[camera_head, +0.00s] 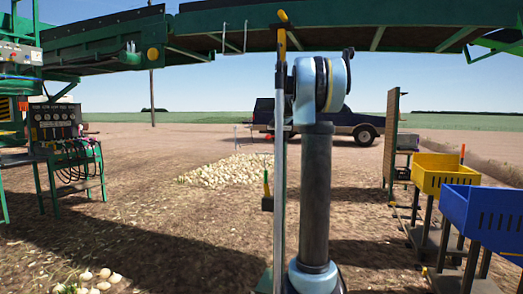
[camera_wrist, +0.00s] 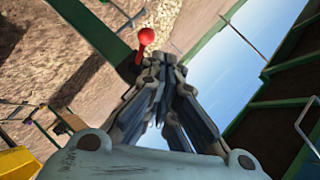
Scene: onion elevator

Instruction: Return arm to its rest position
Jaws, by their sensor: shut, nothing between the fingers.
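My gripper (camera_wrist: 162,62) shows in the wrist view with its fingertips together and nothing between them. Just beyond the fingertips is a red ball knob (camera_wrist: 146,37) beside a green beam (camera_wrist: 100,25); I cannot tell whether the fingers touch it. In the head view my arm stands upright in the middle, with a blue-grey joint at its top. My gripper is out of sight in that view.
The green conveyor (camera_head: 400,25) spans overhead. A tall pole (camera_head: 280,150) stands close beside my arm. A control panel (camera_head: 55,122) is at left. Yellow (camera_head: 443,173) and blue (camera_head: 490,213) crates stand at right. An onion pile (camera_head: 230,170) lies behind on open ground.

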